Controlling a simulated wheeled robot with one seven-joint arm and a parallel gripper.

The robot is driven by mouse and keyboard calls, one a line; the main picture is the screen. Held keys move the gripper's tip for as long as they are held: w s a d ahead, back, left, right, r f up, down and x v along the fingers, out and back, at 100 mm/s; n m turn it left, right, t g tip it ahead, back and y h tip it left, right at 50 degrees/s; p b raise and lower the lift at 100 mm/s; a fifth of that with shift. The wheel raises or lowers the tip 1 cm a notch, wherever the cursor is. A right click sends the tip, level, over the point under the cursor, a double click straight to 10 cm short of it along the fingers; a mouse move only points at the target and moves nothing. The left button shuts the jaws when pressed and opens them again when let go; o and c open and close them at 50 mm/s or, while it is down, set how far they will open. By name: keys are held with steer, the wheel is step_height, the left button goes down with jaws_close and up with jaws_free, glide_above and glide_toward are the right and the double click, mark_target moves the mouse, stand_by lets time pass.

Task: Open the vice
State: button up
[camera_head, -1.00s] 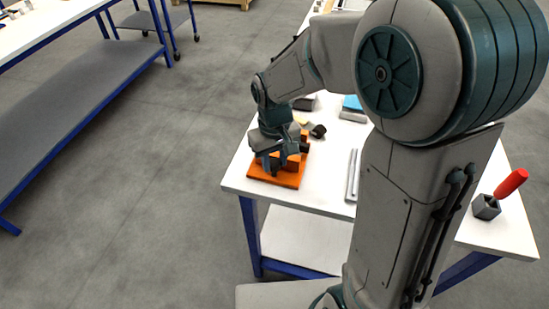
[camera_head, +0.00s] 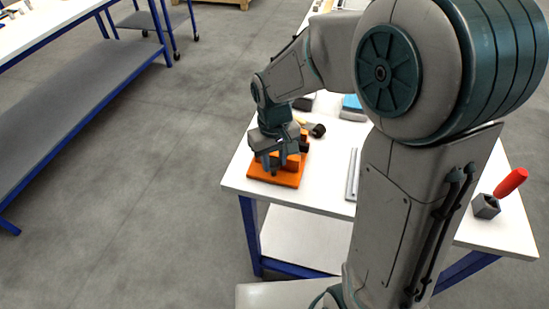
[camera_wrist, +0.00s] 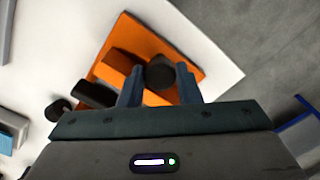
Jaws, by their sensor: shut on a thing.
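The orange vice (camera_head: 290,181) stands on the near left corner of the white worktable. In the wrist view its orange base (camera_wrist: 132,38) and a raised orange block show, with a dark round knob (camera_wrist: 160,72) at one end. My gripper (camera_head: 275,166) is low over the vice, pointing down. In the wrist view the two blue-grey fingers of my gripper (camera_wrist: 159,88) stand on either side of the dark knob and are shut on it. My gripper hides part of the vice in the head view.
The white table (camera_head: 325,180) also bears a dark-headed tool (camera_head: 317,130) behind the vice, a long metal bar (camera_head: 352,174), a blue object (camera_head: 352,102) and a grey holder (camera_head: 486,206) with a red-handled tool. Table edges are close to the vice.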

steer(key=shift+w+a+r, duration=0.1)
steer(key=shift+w+r, duration=0.1)
steer(key=shift+w, duration=0.05)
steer(key=o, duration=1)
steer(key=shift+a, duration=0.15)
steer(key=shift+c, duration=0.2)
steer(key=shift+d+f, duration=0.1)
steer(key=shift+d, duration=0.15)
